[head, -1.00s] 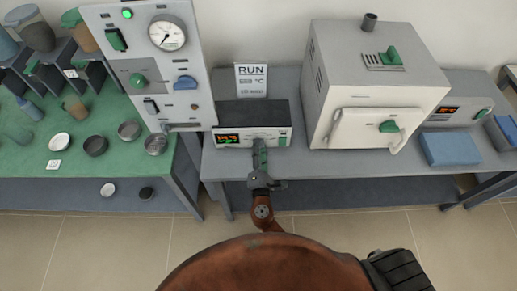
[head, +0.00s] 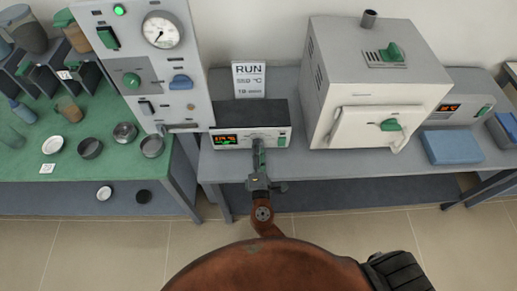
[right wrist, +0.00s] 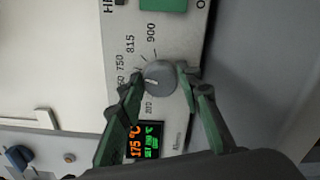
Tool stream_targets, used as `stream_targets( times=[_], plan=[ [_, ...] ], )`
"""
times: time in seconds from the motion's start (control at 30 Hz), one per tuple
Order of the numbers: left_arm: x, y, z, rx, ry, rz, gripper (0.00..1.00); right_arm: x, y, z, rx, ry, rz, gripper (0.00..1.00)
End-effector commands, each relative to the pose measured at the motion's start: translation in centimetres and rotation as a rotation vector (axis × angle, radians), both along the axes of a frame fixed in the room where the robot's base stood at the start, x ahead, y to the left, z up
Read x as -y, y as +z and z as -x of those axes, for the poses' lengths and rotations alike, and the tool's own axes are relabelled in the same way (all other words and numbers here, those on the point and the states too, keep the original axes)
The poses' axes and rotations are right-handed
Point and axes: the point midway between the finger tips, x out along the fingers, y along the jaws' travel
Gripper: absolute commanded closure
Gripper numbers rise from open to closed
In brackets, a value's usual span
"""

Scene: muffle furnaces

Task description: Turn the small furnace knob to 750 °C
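The small furnace controller (head: 270,115) is a low box with a dark top and pale front, left of the white furnace. In the right wrist view its round grey knob (right wrist: 160,78) has a white mark pointing left and slightly down, below the printed 750. Printed 815 and 900 lie further round. The lit display (right wrist: 142,142) reads 175 °C in orange, with a green set value that is hard to read. My right gripper (head: 258,146) is at the controller's front. In the wrist view its fingertips (right wrist: 161,79) press on both sides of the knob. My left gripper is not in view.
The white furnace (head: 370,90) with a green door handle stands right of the controller. A tall panel with a gauge (head: 140,60) stands left. A RUN card (head: 249,80) stands behind. Several dishes lie on the green bench (head: 60,185).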

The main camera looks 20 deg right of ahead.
Motion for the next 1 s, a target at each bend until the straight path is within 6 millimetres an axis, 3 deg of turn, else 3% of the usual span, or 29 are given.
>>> stream_targets(
  times=[0.2, 0.57, 1.0],
  plan=[
    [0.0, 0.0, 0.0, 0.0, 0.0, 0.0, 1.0, 0.0, 0.0, 0.0, 0.0, 0.0, 0.0, 0.53],
    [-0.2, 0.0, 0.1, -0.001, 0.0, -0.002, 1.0, -0.2, 0.0, 0.8, -0.001, 0.001, 0.001, 0.53],
    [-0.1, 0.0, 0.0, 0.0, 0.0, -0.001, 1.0, -2.4, -0.1, 8.8, -0.002, -0.001, 0.001, 0.53]
  ],
)
